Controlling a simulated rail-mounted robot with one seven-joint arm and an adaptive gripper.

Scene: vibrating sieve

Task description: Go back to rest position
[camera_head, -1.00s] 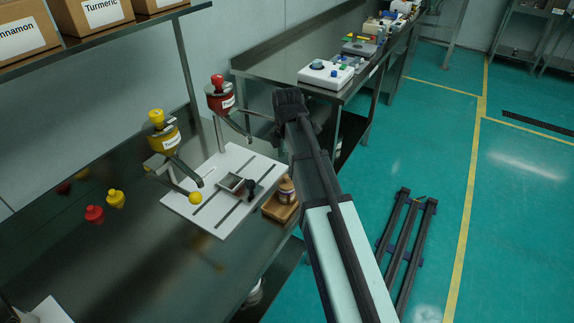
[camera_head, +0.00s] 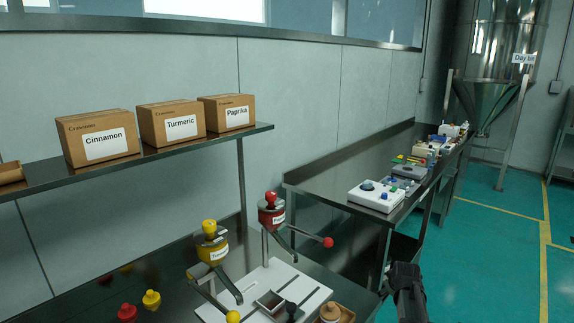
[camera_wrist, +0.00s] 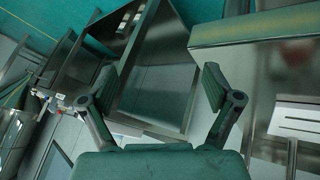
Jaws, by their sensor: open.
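My gripper (camera_wrist: 157,92) is open and empty in the wrist view, its two fingers spread wide with nothing between them. In the head view my arm's end shows at the bottom edge, right of the sieve station; the fingertips are hard to make out there. The station has a white slotted board (camera_head: 257,290) on the steel table, with a yellow-topped turmeric dispenser (camera_head: 211,248) and a red-topped dispenser (camera_head: 271,214) above it. A small metal tray (camera_head: 271,301) sits on the board. My gripper is apart from all of these.
Boxes labelled Cinnamon (camera_head: 98,137), Turmeric (camera_head: 171,123) and Paprika (camera_head: 227,112) stand on the shelf (camera_head: 150,157). A white device (camera_head: 377,195) sits on the back bench. Open floor (camera_head: 480,245) is at right.

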